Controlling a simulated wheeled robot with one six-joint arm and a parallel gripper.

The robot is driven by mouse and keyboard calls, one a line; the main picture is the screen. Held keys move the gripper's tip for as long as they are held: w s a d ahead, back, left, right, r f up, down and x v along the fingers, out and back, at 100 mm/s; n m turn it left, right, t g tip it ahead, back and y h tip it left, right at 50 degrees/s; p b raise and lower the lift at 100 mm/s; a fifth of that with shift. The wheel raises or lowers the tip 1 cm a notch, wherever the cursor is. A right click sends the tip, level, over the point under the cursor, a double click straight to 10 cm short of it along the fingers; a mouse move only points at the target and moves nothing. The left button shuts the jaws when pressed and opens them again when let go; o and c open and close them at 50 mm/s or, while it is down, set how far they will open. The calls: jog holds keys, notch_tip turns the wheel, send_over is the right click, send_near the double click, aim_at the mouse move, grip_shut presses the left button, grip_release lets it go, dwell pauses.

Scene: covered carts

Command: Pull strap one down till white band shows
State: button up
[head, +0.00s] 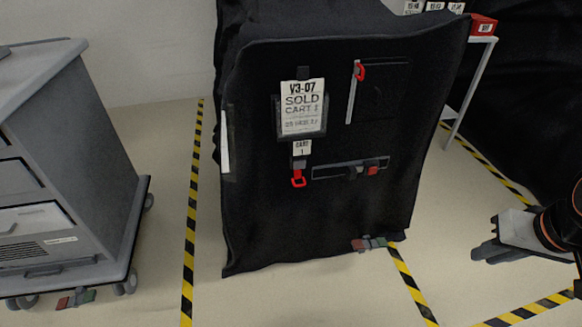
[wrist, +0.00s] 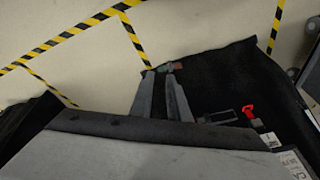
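A black fabric cover hangs over the cart (head: 265,215) in the middle of the head view. A small white tag reading CART 1 (head: 301,148) sits below the SOLD sign (head: 302,112). Under the tag a short strap ends in a red loop (head: 298,179), hanging down against the cover. The red loop also shows in the wrist view (wrist: 249,112), right of the fingers. My gripper (head: 474,253) is to the right of the cart, low and well apart from the strap. In the wrist view its two grey fingers (wrist: 160,74) stand apart with nothing between them.
A horizontal dark strap with a red-buttoned buckle (head: 372,170) and another red pull (head: 360,72) are on the cover. A grey drawer cart (head: 100,150) stands left. A white-legged table (head: 470,85) stands back right. Striped tape marks open floor.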

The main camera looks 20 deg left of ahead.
jog(key=w+a+f+g+y, duration=0.35)
jog(key=w+a, duration=0.25)
jog(key=a, duration=0.4)
jog(key=w+a+f+g+y, duration=0.2)
jog(key=w+a+g+y, duration=0.15)
jog(key=w+a, duration=0.45)
jog(key=m+y, duration=0.4)
jog(key=y, duration=0.3)
send_near(295, 187)
jog(key=x, duration=0.8)
jog(key=w+x, duration=0.1)
jog(key=x, duration=0.3)
jog(key=shift+s+a+f, duration=0.15)
jog(key=shift+a+f, duration=0.2)
jog(key=shift+a, duration=0.1)
jog(key=shift+c, duration=0.2)
grip_shut()
jog(key=shift+f, duration=0.1)
